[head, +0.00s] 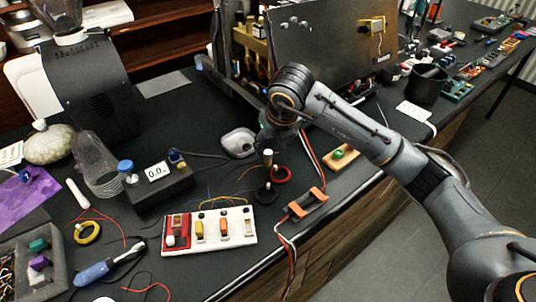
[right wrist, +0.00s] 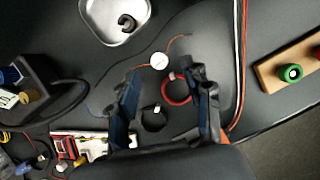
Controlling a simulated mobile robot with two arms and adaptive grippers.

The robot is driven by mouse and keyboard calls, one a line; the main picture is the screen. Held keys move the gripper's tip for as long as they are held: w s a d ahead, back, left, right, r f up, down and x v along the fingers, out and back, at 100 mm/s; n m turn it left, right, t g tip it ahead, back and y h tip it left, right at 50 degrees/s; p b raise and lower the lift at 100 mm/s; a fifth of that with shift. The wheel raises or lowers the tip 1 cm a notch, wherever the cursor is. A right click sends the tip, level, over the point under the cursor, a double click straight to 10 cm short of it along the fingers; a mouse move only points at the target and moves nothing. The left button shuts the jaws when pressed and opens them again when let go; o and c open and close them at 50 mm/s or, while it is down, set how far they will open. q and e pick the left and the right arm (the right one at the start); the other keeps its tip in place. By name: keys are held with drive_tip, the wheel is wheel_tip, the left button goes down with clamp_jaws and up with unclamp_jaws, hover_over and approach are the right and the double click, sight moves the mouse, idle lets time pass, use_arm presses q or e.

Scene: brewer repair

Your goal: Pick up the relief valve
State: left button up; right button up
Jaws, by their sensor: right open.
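My right gripper (head: 272,138) points down over the black bench top, its fingers spread and empty in the right wrist view (right wrist: 166,90). Below and between the fingers are a red ring (right wrist: 177,101) and a dark round piece with a small pale knob (right wrist: 157,108). A small upright part with a white round top (right wrist: 160,60) stands just beyond the fingertips; it also shows in the head view (head: 268,154). I cannot tell which part is the relief valve. My left gripper is out of view.
A pale dish (head: 238,143) holding a dark curled part lies close by. A wooden block with a green part (head: 341,157) is to the right. A white switch board (head: 210,230), a display box (head: 160,188) and cables lie nearer. A large dark panel (head: 335,50) stands behind.

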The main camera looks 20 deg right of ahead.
sight(269, 152)
drive_tip(key=p+x, duration=0.1)
drive_tip(key=x, duration=0.2)
drive_tip(key=shift+f, duration=0.1)
drive_tip(key=p+x, duration=0.1)
drive_tip(key=x, duration=0.1)
drive_tip(key=shift+f, duration=0.3)
drive_tip(key=shift+w+f, duration=0.15)
drive_tip(key=shift+f, duration=0.1)
drive_tip(key=shift+a, duration=0.1)
drive_tip(key=shift+c, duration=0.4)
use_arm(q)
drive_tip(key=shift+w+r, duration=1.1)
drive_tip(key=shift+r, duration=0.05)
use_arm(e)
clamp_jaws()
